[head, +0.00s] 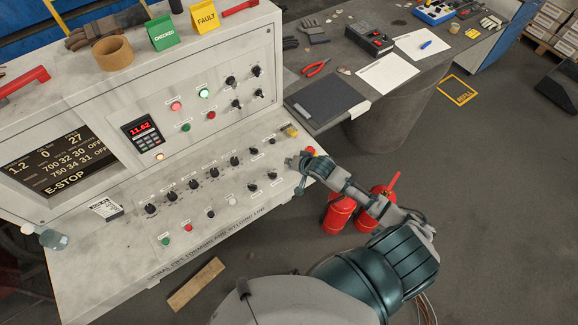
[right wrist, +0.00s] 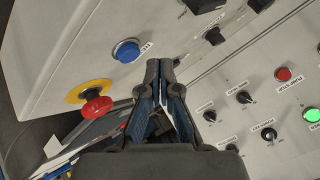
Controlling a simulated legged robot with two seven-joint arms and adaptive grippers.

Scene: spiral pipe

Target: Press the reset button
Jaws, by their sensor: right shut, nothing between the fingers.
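A round blue button (right wrist: 127,50) with a small label beside it sits on the pale console face in the right wrist view. The label is too small to read surely, and I take this to be the reset button. In the head view I cannot make it out; my right gripper covers that part of the console. My right gripper (head: 295,163) is over the console's right end, shut and empty. In the right wrist view its fingertips (right wrist: 160,66) are to the right of the blue button; I cannot tell the gap in depth.
A red mushroom button (right wrist: 96,107) on a yellow base is close to the gripper's left. The console (head: 120,245) carries several black knobs and an E-STOP display (head: 60,160). Fire extinguishers (head: 338,215) stand below my right arm. A table (head: 345,65) stands behind.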

